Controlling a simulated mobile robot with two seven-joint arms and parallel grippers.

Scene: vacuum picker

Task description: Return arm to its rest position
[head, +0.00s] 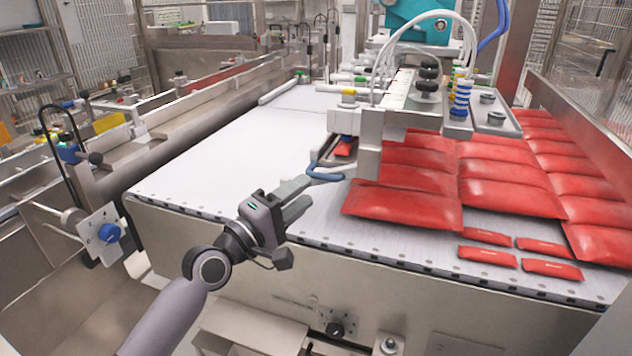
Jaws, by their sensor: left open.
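My left arm comes in from the bottom left. Its grey gripper (306,193) is over the front edge of the white conveyor (220,160), with its two fingers apart and nothing between them. A blue curved part (324,173) of the machine is just beyond the fingertips. My right arm and gripper do not show.
Several large red pouches (510,187) lie in rows on the right, with small red packets (487,256) in front. The picker head (368,145) with white hoses stands over the conveyor. A side rail (590,120) bounds the right. The conveyor's left part is bare.

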